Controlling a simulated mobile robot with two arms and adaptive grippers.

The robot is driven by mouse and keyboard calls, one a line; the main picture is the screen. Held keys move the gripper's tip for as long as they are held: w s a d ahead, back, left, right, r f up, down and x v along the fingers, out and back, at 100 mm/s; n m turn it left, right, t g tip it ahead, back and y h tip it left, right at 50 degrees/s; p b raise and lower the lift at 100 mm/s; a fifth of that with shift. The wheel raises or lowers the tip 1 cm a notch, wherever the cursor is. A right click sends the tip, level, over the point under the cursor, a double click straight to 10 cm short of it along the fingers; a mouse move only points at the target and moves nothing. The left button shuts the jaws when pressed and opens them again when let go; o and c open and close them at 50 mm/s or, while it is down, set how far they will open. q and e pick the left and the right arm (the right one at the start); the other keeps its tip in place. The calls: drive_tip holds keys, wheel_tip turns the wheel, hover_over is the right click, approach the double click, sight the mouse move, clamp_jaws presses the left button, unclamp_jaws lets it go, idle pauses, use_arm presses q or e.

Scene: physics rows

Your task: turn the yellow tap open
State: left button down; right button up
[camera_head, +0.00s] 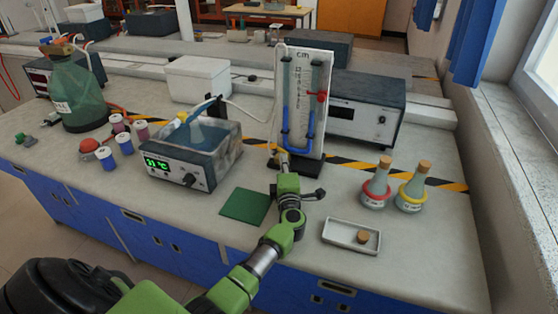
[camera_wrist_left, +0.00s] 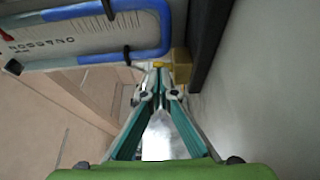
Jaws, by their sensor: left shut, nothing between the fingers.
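The yellow tap (camera_wrist_left: 161,64) shows in the left wrist view as a small yellow piece beside a brass-coloured block (camera_wrist_left: 181,66), low on the U-tube manometer board (camera_head: 318,75). In the head view the tap is hidden or too small to make out behind my gripper. My left gripper (camera_head: 284,160) reaches up to the foot of the board. In the left wrist view its fingertips (camera_wrist_left: 160,78) are together, with nothing held, just short of the tap. I cannot tell whether they touch it. My right gripper is not in view.
A water bath (camera_head: 190,160) stands left of the manometer. A green mat (camera_head: 245,206) and a white tray (camera_head: 350,246) with a cork lie in front. Two corked flasks (camera_head: 377,190) stand to the right. A grey instrument (camera_head: 365,108) is behind.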

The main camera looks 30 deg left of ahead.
use_arm(q)
drive_tip(key=shift+w+d+f+n+g+y+b, duration=0.15)
drive_tip(key=shift+w+d+n+g+y+b, duration=0.1)
drive_tip(key=shift+n+g+y+b, duration=0.2)
drive_tip(key=shift+w+d+f+n+g+y+b, duration=0.1)
drive_tip(key=shift+w+d+n+g+y+b, duration=0.1)
drive_tip(key=shift+n+g+y+b, duration=0.25)
drive_tip(key=shift+w+d+r+n+g+y+b, duration=0.15)
drive_tip(key=shift+n+g+y+b, duration=0.2)
drive_tip(key=shift+n+g+y, duration=0.3)
drive_tip(key=shift+b, duration=0.3)
drive_tip(key=shift+w, duration=0.15)
drive_tip(key=shift+r, duration=0.1)
